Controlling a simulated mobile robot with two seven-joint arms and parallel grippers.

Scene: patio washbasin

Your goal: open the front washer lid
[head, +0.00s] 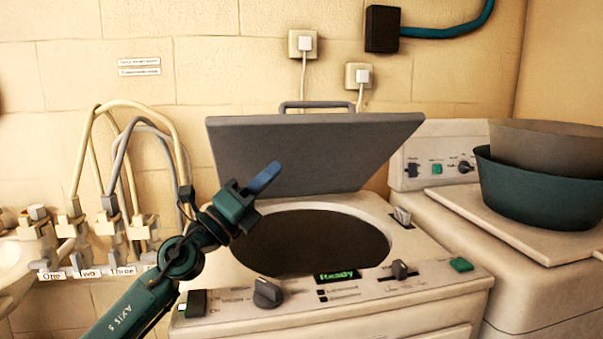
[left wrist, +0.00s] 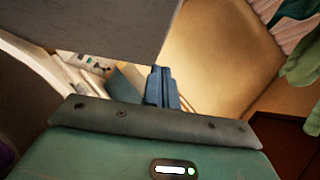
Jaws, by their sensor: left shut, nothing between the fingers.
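The front washer (head: 455,288) stands in the middle of the head view, with a "Ready" display on its front panel. Its grey lid (head: 310,152) is raised and leans back, with a handle (head: 315,104) along its top edge. The dark round drum opening (head: 312,243) lies uncovered below it. My left gripper (head: 265,178) is shut and empty, in front of the left part of the lid and above the opening. In the left wrist view the blue fingers (left wrist: 161,88) are together, with the grey lid (left wrist: 110,22) above them. I cannot tell whether they touch the lid. My right gripper is not in view.
A second machine (head: 436,155) stands at the right, with a board (head: 480,215) bearing a teal basin (head: 535,195) and a grey-brown one (head: 550,147). Taps with hoses (head: 110,225) stand at the left. Wall sockets (head: 301,43) are behind the lid.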

